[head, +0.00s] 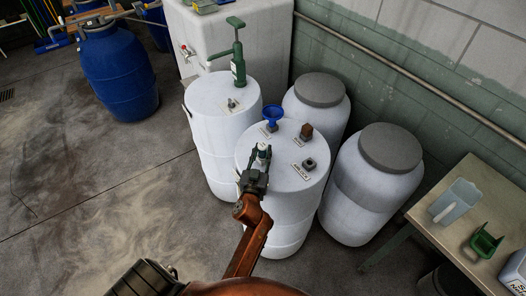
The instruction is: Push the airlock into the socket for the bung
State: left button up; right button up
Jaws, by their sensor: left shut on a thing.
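My left gripper (259,170) is shut on a small whitish piece, which looks like the airlock (263,151), and holds it upright at the left part of the front white drum's lid (286,183). I cannot tell whether the airlock touches the lid. On the same lid a dark square socket (309,163) with a hole stands to the right, beside a small label. A brown block-like piece (306,131), perhaps the bung, sits in a fitting at the back. A blue funnel (272,117) stands at the back left. The label text is too small to read. My right gripper is not in view.
A white drum (222,97) with a green hand pump (238,66) stands behind left. Two grey-lidded drums (320,89) (390,147) stand behind and right. A table (484,188) with a jug (455,202) and green scoop (485,241) is at right.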

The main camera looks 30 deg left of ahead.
pick_arm(q)
jog(key=o, duration=1.2)
jog(key=shift+d, duration=0.1)
jog(key=shift+c, duration=0.2)
jog(key=shift+v, duration=4)
jog(key=shift+f, duration=0.15)
jog(key=x, duration=0.7)
jog(key=shift+w, duration=0.35)
jog(key=shift+w+a, duration=0.2)
jog(key=shift+a, duration=0.05)
jog(key=shift+r+p, duration=0.4)
jog(key=shift+r, duration=0.1)
jog(key=shift+s, duration=0.1)
jog(key=shift+d, duration=0.1)
